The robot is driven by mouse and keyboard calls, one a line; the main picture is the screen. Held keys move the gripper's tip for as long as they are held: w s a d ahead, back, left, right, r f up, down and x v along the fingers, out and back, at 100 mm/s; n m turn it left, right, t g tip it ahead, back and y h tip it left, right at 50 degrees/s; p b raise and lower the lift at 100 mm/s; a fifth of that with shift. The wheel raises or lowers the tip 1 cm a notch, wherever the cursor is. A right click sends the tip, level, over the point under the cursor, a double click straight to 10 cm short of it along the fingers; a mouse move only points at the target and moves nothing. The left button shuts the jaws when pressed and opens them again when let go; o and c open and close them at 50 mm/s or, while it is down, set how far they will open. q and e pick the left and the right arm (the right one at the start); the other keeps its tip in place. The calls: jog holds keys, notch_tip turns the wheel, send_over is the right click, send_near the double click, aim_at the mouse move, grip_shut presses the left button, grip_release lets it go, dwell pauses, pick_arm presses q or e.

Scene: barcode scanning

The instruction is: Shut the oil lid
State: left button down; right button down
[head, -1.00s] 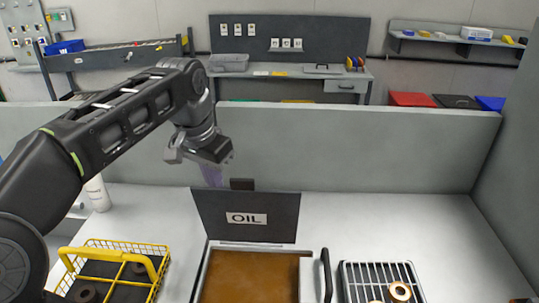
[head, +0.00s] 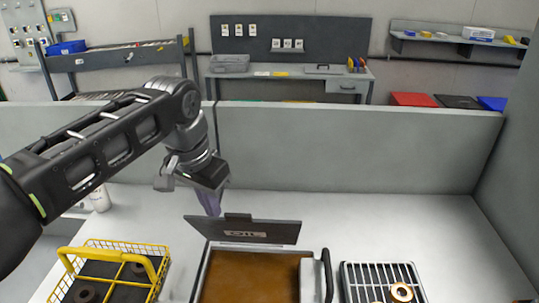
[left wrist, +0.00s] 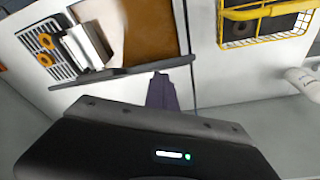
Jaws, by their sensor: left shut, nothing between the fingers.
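The dark oil lid (head: 244,230) is hinged on the oil tank (head: 254,275) and stands partly open, tilted with its label steeply foreshortened. The tank holds brown liquid. My left gripper (head: 211,208) is shut and empty, its purple fingers at the back left of the lid. In the left wrist view the lid (left wrist: 120,76) shows as a thin dark edge, with the fingertips (left wrist: 161,78) right against or very close to it; contact is not certain. My right gripper is not in view.
A yellow wire basket (head: 110,272) stands left of the tank. A metal rack (head: 380,280) with a ring-shaped part (head: 401,292) is at the right. A grey partition (head: 360,148) runs behind the table.

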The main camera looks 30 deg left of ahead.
pick_arm(q)
jog(key=shift+s+d+f, duration=0.4)
jog(key=shift+s+d, duration=0.2)
jog(key=shift+s, duration=0.25)
jog(key=shift+w, duration=0.15)
jog(key=shift+f, duration=0.1)
jog(key=shift+s+d+f+b, duration=0.1)
jog(key=shift+s+f+b, duration=0.15)
jog(key=shift+s+b, duration=0.1)
jog(key=s+d+f+b, duration=0.1)
jog(key=s+f, duration=0.1)
jog(key=s, duration=0.1)
jog(key=shift+d+f+b, duration=0.35)
jog(key=shift+d, duration=0.05)
jog(key=shift+w, duration=0.15)
